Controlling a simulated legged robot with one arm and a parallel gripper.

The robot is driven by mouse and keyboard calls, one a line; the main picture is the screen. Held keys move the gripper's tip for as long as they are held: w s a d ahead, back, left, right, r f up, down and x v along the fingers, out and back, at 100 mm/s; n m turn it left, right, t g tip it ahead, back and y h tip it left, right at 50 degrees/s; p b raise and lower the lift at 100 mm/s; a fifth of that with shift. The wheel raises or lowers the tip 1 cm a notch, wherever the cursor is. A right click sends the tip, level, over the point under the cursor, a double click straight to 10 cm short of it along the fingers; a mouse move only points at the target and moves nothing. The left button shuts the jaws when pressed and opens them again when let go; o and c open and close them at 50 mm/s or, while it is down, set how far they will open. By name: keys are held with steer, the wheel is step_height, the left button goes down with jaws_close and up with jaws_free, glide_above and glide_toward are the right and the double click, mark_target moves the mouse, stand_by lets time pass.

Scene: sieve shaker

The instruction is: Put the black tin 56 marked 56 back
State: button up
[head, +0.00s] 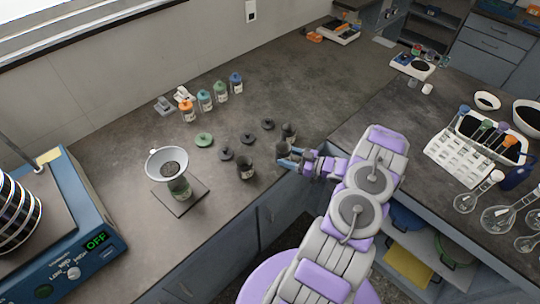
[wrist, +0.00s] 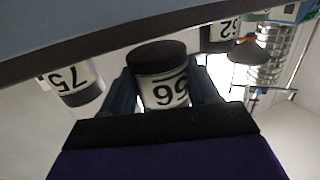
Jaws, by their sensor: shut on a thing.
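My gripper (head: 287,158) is at the bench's front edge and shut on a black tin (head: 282,150). In the wrist view the held tin (wrist: 162,78) sits between the two fingers (wrist: 163,95). Its white label appears upside down and seems to read 56, though the first digit is unclear. I cannot tell whether it touches the bench. Another dark tin (head: 289,131) stands just behind it, and one (head: 246,170) stands to the left. The wrist view shows a tin marked 75 (wrist: 75,82) on the left and one apparently marked 62 (wrist: 220,35) on the right.
Dark lids (head: 226,154) and a green lid (head: 204,140) lie on the bench. A funnel on a jar (head: 168,163) stands on a dark plate (head: 190,200). Several capped bottles (head: 205,99) stand behind. The blue shaker (head: 85,255) reads OFF.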

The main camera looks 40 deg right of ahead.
mark_target(274, 156)
steer(key=w, duration=0.3)
steer(key=shift+w+d+f, duration=0.2)
steer(key=shift+d+f, duration=0.05)
steer(key=shift+f, duration=0.15)
steer(key=w+a+b, duration=0.1)
steer(key=a, duration=0.1)
steer(key=w+a, duration=0.2)
steer(key=shift+w+f+b, duration=0.2)
steer(key=shift+b, duration=0.15)
steer(key=shift+d+f, duration=0.15)
steer(key=shift+f, duration=0.15)
steer(key=shift+s+d, duration=0.1)
steer(key=shift+d, duration=0.45)
steer(key=o, duration=0.9)
steer(key=shift+d+f, duration=0.15)
steer(key=shift+d, duration=0.2)
steer(key=shift+o, duration=1.4)
steer(key=shift+a, duration=0.4)
steer(key=shift+a+r, duration=0.2)
steer(key=shift+a, duration=0.2)
steer(key=shift+s+d, duration=0.2)
steer(key=shift+d, duration=0.1)
steer(key=p+v, duration=0.2)
steer(key=v, duration=0.9)
steer(key=shift+s+d+f, duration=0.1)
steer(key=shift+s+d, duration=0.15)
steer(key=shift+d, duration=0.2)
steer(key=shift+a, duration=0.15)
